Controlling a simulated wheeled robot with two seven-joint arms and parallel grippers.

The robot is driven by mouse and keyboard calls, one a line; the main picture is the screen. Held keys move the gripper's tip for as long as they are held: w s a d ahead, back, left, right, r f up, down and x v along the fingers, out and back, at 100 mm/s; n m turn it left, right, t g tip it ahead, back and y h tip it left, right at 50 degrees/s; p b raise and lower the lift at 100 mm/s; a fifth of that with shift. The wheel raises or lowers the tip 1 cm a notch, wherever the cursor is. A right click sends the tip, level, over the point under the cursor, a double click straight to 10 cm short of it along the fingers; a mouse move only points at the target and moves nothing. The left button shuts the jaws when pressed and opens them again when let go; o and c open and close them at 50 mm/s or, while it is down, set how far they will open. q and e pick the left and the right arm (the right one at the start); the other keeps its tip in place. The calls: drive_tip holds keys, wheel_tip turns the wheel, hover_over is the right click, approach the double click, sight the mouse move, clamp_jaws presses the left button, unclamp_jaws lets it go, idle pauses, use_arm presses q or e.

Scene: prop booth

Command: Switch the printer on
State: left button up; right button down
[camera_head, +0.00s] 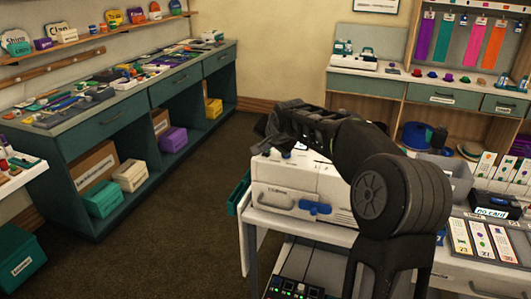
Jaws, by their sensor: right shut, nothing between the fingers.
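A white boxy machine, which looks like the printer (272,173), stands on a pale table right of centre. It has a blue handle (315,208) low on its front. My right gripper (267,143) is shut and empty, over the machine's upper back left part in the picture. Whether it touches the machine cannot be told. My right arm hides the machine's right side and part of its top. I cannot make out a power switch. My left gripper is not in view.
A dark device with small green lights (296,290) sits low at the front. Right of my arm are a grey bin (447,178) and price cards (480,238). A long teal counter (115,115) full of props runs along the left. The brown floor between is clear.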

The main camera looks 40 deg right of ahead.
sight(266, 154)
drive_tip(key=shift+f, duration=0.1)
idle(0.3)
drive_tip(key=shift+r, duration=0.25)
drive_tip(key=shift+r+p, duration=2.1)
drive_tip(key=shift+r, duration=1)
